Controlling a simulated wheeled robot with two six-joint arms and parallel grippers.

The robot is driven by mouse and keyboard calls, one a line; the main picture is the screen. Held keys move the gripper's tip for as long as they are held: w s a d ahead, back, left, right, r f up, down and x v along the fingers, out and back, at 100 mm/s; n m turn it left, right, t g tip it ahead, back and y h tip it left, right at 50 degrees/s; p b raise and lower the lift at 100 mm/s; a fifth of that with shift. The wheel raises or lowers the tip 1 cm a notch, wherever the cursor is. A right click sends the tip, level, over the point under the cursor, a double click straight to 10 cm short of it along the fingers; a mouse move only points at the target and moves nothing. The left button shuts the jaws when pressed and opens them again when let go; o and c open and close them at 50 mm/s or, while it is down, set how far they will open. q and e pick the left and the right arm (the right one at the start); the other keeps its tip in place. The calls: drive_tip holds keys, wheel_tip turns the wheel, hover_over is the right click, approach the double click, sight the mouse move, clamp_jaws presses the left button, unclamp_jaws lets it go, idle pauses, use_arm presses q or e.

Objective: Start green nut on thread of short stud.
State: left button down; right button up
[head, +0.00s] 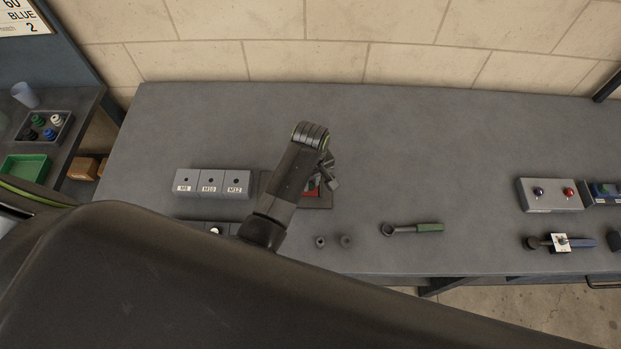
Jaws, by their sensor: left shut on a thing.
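My left gripper (329,176) points down over a dark square plate (321,201) near the middle of the bench. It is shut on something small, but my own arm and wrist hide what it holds. A red part (312,189) shows on the plate just beside the gripper. I cannot make out the green nut or the short stud. My right gripper is not in view.
Grey blocks labelled M8, M10 and M12 (212,184) stand left of the plate. Two small dark round parts (320,241) and a green-handled wrench (414,229) lie in front. A button box (549,205) is at right. The bench's back is clear.

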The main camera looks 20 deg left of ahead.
use_arm(q)
drive_tip(key=shift+f, duration=0.3)
drive_tip(key=c, duration=1.2)
unclamp_jaws()
drive_tip(key=shift+c, duration=0.2)
